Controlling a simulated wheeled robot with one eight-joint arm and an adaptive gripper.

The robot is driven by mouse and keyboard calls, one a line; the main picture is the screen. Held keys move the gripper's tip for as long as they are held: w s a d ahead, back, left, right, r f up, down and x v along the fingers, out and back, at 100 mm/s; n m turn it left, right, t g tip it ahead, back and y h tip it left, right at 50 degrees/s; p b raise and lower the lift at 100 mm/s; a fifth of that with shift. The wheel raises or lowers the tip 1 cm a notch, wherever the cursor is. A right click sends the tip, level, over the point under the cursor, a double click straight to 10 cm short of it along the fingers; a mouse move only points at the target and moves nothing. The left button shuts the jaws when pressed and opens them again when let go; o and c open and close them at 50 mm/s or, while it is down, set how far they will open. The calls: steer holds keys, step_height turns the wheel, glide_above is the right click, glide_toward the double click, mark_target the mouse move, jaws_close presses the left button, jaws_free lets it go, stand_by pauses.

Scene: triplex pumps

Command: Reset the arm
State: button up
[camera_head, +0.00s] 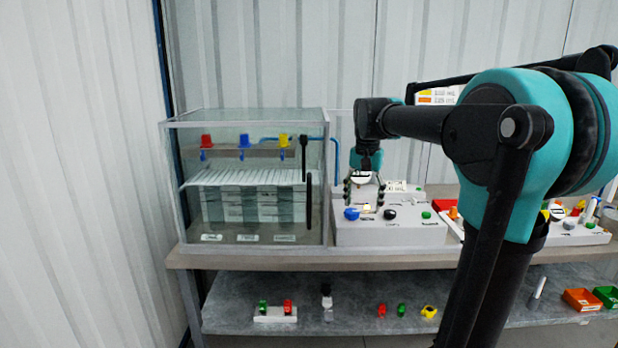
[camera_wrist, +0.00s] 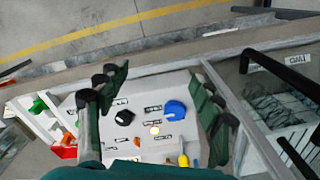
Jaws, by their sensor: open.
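My arm reaches in from the right in the head view. My gripper (camera_head: 364,192) points down over the white control box (camera_head: 400,236) on the bench. In the wrist view my gripper (camera_wrist: 155,95) is open, with its two dark green fingers spread apart and nothing between them held. Below the fingers, the box carries a blue knob (camera_wrist: 175,110), a black knob (camera_wrist: 124,118) and a lit yellowish button (camera_wrist: 155,130). The head view shows the blue knob (camera_head: 351,214) at the left of the box, beside the gripper's fingers.
A glass tank (camera_head: 252,180) with a black handle stands just left of the gripper. Red, blue and yellow valves (camera_head: 244,141) sit inside it. A lower shelf (camera_head: 350,310) holds small coloured parts. An orange bin (camera_head: 581,299) stands at its right.

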steer(key=s+d+f+n+t, duration=0.2)
steer(key=s+f, duration=0.8)
steer(key=f, duration=0.3)
steer(key=s+d+f+n+t, duration=0.1)
steer(key=s+f+n+t, duration=0.1)
steer(key=s+f, duration=0.8)
step_height(320, 180, down, 3)
steer(key=shift+s+d+f+n, duration=0.1)
steer(key=shift+s+d+n, duration=0.3)
steer(key=shift+n, duration=0.1)
